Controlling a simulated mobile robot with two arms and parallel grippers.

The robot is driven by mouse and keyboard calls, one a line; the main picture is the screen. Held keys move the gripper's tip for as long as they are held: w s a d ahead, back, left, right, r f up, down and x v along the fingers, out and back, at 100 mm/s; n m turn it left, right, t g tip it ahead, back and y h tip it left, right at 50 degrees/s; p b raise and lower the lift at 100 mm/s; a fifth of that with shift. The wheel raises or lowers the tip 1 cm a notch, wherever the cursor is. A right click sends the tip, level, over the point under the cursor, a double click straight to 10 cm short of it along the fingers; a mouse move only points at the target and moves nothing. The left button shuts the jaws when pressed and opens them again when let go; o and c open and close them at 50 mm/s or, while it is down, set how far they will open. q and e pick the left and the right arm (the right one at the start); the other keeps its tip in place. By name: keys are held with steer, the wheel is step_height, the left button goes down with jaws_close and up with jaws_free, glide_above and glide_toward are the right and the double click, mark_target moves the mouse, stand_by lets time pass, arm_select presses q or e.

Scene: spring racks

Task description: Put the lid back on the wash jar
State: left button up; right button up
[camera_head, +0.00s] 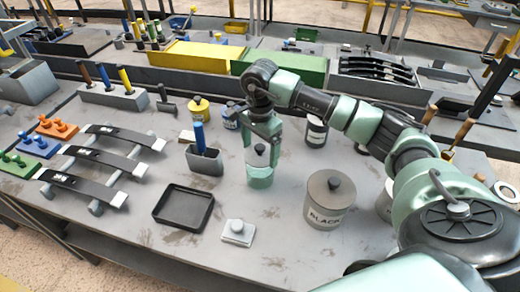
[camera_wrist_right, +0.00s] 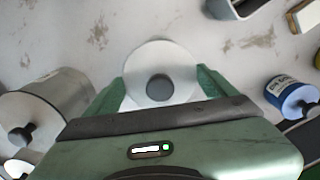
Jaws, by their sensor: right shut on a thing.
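The wash jar (camera_head: 260,178) is a small translucent teal jar standing upright mid-table. Its lid (camera_head: 258,158), a pale disc with a grey knob, is at the jar's mouth. I cannot tell whether it is seated or held just above the rim. My right gripper (camera_head: 262,142) reaches down over the jar and is shut on the lid. In the right wrist view the white lid (camera_wrist_right: 150,57) with its dark grey knob sits between the green fingertips of my right gripper (camera_wrist_right: 163,90). The lid hides the jar there. My left gripper is not in view.
A grey holder (camera_head: 204,163) with a blue-handled tool stands just left of the jar. A large jar marked BLACK (camera_head: 329,205) stands to the right. A black tray (camera_head: 183,207) and a small pale block (camera_head: 238,232) lie in front. Smaller pots (camera_head: 199,107) stand behind.

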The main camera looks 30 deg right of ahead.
steer(key=shift+f+b, duration=0.2)
steer(key=shift+b, duration=0.3)
stand_by(0.9)
stand_by(0.4)
steer(key=o, duration=1.4)
steer(key=shift+c, duration=0.2)
steer(key=shift+r, duration=0.1)
steer(key=shift+r+p, duration=1.95)
steer(key=shift+r, duration=1.5)
jaws_close()
